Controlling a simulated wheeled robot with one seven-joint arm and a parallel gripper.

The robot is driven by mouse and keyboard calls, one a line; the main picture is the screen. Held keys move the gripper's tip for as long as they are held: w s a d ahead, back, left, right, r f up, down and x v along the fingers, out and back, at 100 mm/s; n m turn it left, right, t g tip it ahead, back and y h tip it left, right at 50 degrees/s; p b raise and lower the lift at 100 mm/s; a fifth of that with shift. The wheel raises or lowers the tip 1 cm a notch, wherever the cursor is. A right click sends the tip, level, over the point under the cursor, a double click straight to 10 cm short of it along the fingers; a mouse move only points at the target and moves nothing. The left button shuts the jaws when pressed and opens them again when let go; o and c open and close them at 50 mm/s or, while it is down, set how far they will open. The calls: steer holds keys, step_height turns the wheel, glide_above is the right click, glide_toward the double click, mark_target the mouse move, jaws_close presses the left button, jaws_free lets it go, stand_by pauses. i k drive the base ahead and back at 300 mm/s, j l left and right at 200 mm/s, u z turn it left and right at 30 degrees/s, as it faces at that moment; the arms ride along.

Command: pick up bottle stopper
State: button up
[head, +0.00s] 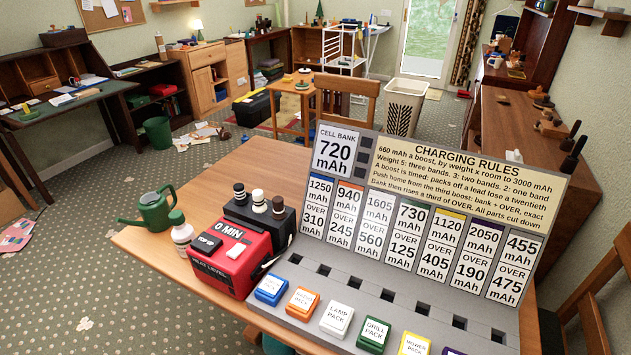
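No loose bottle stopper can be made out for certain. A small white bottle (182,234) stands upright on the wooden table, left of a red device. A green rounded top (177,217) sits on the bottle's mouth and looks like a stopper. My gripper is not in view.
The red device (225,270) stands close to the bottle's right. A green watering can (153,212) stands just behind and left of it. A grey charging board (375,155) with coloured packs fills the table's right. Bare wood (235,165) is clear behind the black block.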

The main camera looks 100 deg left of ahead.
mark_target(176, 218)
steer(key=u, duration=3.2)
